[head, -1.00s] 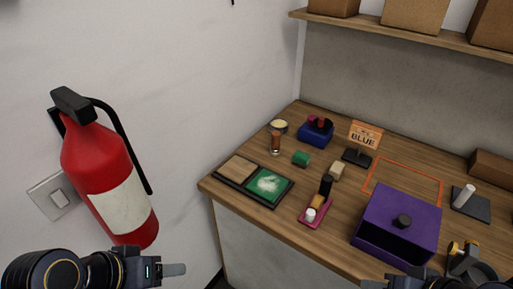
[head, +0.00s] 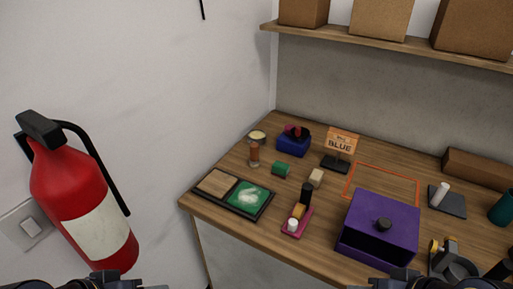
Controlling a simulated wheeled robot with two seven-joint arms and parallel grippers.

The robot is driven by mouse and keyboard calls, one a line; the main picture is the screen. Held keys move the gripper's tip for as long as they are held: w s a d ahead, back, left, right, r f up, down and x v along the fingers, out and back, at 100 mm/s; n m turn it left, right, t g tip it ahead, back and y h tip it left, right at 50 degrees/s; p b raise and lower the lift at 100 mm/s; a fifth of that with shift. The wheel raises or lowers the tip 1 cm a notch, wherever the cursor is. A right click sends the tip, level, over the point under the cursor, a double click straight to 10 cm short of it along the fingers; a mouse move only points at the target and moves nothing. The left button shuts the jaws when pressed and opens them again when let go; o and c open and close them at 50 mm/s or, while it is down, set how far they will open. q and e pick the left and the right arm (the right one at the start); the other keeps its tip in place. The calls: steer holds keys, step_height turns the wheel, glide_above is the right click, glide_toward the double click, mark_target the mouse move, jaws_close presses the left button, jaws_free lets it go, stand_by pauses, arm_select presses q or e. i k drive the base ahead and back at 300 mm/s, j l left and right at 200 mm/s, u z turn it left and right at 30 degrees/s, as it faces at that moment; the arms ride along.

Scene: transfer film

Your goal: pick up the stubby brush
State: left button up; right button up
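I cannot pick out the stubby brush with certainty. A short brown upright piece (head: 254,156) stands at the back left of the wooden table (head: 330,262), in front of a pale round disc (head: 257,136). A dark red and black piece (head: 297,132) rests on a blue block (head: 292,146). My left gripper (head: 150,287) shows only as a sliver at the bottom edge, left of the table. My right gripper (head: 385,286) is also mostly cut off at the bottom edge, below the purple box. The fingers' opening is not visible on either.
A black tray (head: 232,211) with tan and green pads lies front left. A pink tray (head: 286,231) holds small pieces. A fire extinguisher (head: 84,195) hangs left.

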mark_target(254, 159)
steer(key=i+z, duration=0.15)
steer(key=z, duration=0.25)
steer(key=i+z, duration=0.15)
steer(key=z, duration=0.25)
steer(key=i+z, duration=0.2)
steer(key=z, duration=0.2)
